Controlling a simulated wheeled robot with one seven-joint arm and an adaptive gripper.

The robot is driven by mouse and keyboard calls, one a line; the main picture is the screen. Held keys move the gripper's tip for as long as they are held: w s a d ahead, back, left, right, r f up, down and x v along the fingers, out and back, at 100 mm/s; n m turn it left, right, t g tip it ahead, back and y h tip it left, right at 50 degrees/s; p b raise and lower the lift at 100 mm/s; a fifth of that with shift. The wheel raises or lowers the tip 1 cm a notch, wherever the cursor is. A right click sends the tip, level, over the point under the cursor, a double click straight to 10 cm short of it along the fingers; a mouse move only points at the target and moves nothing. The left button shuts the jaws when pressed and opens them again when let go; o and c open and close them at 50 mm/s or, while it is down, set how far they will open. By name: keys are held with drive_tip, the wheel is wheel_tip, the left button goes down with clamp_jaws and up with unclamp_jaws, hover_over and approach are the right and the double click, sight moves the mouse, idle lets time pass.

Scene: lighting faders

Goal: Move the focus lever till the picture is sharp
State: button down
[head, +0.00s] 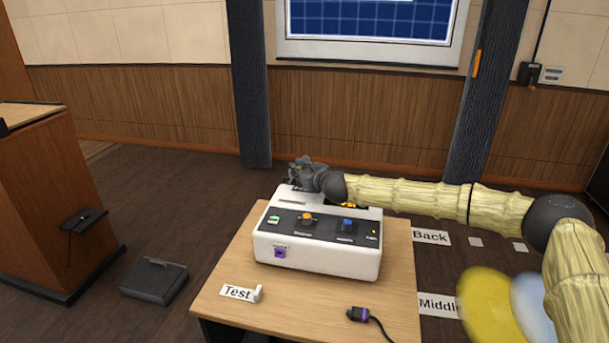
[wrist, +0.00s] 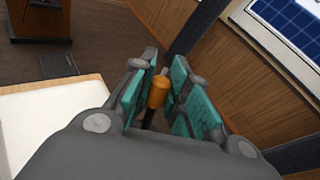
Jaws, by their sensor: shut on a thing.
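A white projector-like box (head: 320,262) stands on a wooden table, its dark top panel carrying an orange knob (head: 306,216) and a blue knob (head: 347,222). My gripper (head: 303,172) is at the far side of the box. In the wrist view, my gripper's teal pads (wrist: 160,95) are shut on an orange-capped lever (wrist: 158,92) with a dark stem. The lever's base is hidden by my gripper. The picture on the wall screen (head: 370,20) is a blue grid with visible lines, its top cut off. I cannot judge its full sharpness.
A "Test" label (head: 237,292) with a small white peg (head: 258,294) lies on the table (head: 225,270). A dark plug with a cord (head: 357,314) lies at the front right. A wooden lectern (head: 50,200) and a grey floor box (head: 153,280) are at left.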

drive_tip(key=shift+r, duration=0.1)
drive_tip(key=c, duration=1.6)
unclamp_jaws()
drive_tip(key=shift+c, duration=0.2)
drive_tip(key=shift+d, duration=0.1)
drive_tip(key=v, duration=1.2)
